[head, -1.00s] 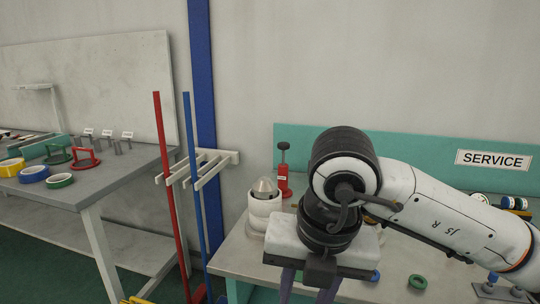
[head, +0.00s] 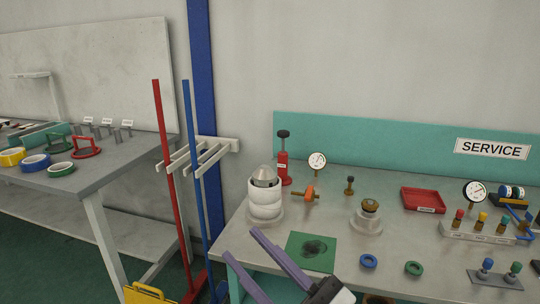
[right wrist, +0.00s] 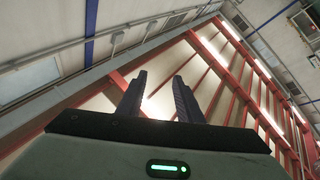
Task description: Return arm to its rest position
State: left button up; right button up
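My right gripper (head: 240,244) is low at the bottom middle of the head view, in front of the service table's near edge. Its two purple fingers stand apart with nothing between them. Most of my right arm is out of frame. In the right wrist view the gripper (right wrist: 159,75) is open and empty, with its fingers against the ceiling and red beams. My left gripper is not in view.
Red (head: 168,190) and blue (head: 193,150) poles stand left. A grey bench (head: 100,170) holds more tapes.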

jog(key=d+f+m+t+h, duration=0.1)
jog(key=d+f+m+h, duration=0.55)
jog(key=f, duration=0.55)
jog(key=d+f+m+h, duration=0.5)
jog(key=d+f+h, duration=0.15)
jog(key=f, duration=0.55)
jog(key=s+d+f+m+g+h, duration=0.1)
jog(key=s+d+f+g, duration=0.1)
jog(key=s+f, duration=0.5)
jog(key=s+d+f+m+g+h, duration=0.1)
jog(key=s+d+f+g+h, duration=0.1)
jog(key=s+f, duration=0.6)
jog(key=d+f+g, duration=0.1)
jog(key=g, duration=0.1)
jog(key=shift+s+f+g+h, duration=0.2)
jog(key=shift+f+g+h, duration=0.1)
jog(key=shift+g, duration=0.1)
jog(key=shift+d, duration=0.1)
